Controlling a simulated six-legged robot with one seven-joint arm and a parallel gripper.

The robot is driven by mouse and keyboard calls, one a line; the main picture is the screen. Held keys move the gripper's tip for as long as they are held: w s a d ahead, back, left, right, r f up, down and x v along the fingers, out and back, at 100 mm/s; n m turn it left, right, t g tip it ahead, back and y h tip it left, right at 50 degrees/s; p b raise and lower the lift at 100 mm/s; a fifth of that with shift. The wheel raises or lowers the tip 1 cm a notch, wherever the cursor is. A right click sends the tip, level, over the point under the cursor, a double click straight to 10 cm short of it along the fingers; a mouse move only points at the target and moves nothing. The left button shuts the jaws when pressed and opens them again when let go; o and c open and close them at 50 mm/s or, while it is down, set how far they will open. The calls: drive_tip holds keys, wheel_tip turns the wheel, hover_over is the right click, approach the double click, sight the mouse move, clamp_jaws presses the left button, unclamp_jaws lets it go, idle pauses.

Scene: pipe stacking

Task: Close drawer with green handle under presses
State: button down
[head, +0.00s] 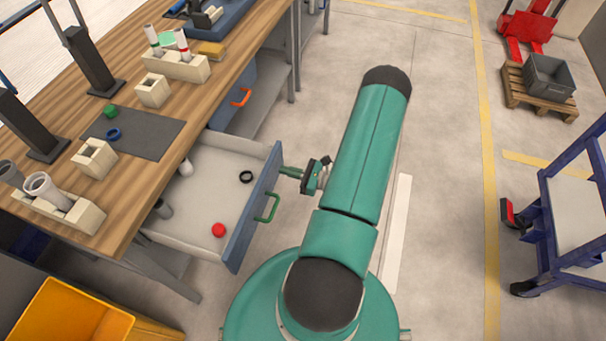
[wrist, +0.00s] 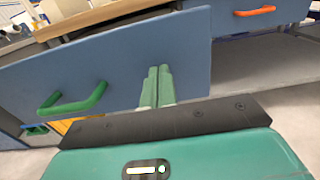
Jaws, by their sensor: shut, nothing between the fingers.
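The drawer (head: 205,205) with the green handle (head: 268,208) stands pulled out from under the workbench in the head view. Inside it lie a red cap, a black ring and grey and white pipe pieces. My gripper (head: 284,171) is at the drawer's blue front, near its far end and beyond the handle. In the wrist view my gripper (wrist: 158,85) is shut and empty, its green fingers together at the blue front panel (wrist: 120,65). The green handle (wrist: 72,100) is to its left there. I cannot tell whether the fingertips touch the panel.
The wooden workbench (head: 130,187) holds presses (head: 90,60), beige blocks and pipes. A closed drawer with an orange handle (head: 240,97) is farther along. A yellow bin (head: 70,315) stands at lower left, a blue cart (head: 570,210) at right. The floor between is clear.

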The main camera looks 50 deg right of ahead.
drive_tip(key=shift+w+a, duration=0.2)
drive_tip(key=shift+w, duration=0.35)
drive_tip(key=x, duration=2.7)
drive_tip(key=shift+w, duration=0.4)
drive_tip(key=shift+w+a, duration=0.15)
drive_tip(key=shift+w, duration=0.15)
drive_tip(key=shift+w+a+r, duration=0.1)
